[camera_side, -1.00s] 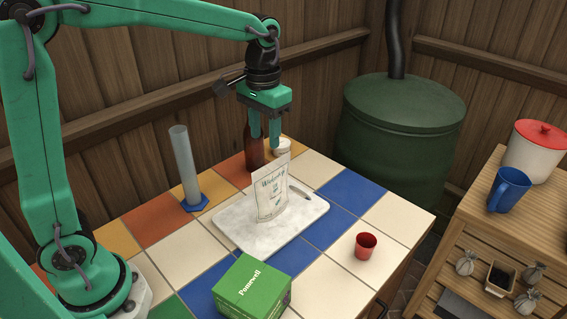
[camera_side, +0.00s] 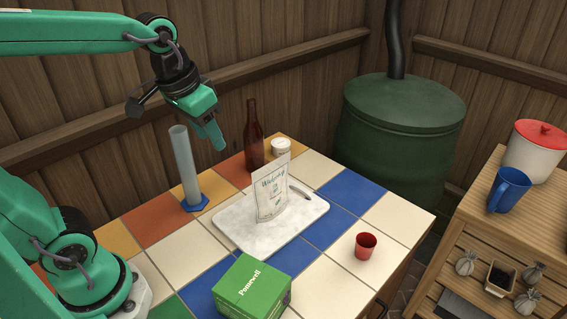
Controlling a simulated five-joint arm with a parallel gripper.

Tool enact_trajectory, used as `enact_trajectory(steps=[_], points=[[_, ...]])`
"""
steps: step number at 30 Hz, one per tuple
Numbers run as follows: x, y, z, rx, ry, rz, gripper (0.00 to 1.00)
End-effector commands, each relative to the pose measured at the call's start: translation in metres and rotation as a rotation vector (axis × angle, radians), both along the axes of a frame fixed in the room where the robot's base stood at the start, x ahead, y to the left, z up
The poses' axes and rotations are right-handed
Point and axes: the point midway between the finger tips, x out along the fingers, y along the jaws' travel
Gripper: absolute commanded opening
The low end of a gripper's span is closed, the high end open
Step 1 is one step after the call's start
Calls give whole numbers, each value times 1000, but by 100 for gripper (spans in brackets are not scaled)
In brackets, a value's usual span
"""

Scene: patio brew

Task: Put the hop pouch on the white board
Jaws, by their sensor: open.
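The hop pouch (camera_side: 271,196), pale with green print, stands upright on the white board (camera_side: 238,233). The board lies flat on the tiled table, and its handle slot is at the right end. My gripper (camera_side: 211,138) is open and empty. It is up in the air to the left of the pouch, apart from it, near the top of the clear cylinder. Its fingers overlap in this view, so the gap between them is hidden.
A clear cylinder (camera_side: 184,165) on a blue foot and a brown bottle (camera_side: 253,140) stand behind the board, with a white jar (camera_side: 281,147) beside the bottle. A green box (camera_side: 252,287) is in front, and a red cup (camera_side: 365,246) is to the right.

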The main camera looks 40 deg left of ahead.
Motion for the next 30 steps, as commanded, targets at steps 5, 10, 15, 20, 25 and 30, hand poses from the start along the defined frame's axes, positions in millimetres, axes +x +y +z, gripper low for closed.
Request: enact_trajectory(steps=[5,10,15,20,25,30], points=[[-31,6,-4,4,-82,0,42],[-52,9,-11,8,-147,0,42],[-63,11,-17,12,-183,-1,42],[-66,11,-19,13,-192,-1,42],[-66,11,-19,13,-191,-1,42],[-66,11,-19,13,-191,-1,42]])
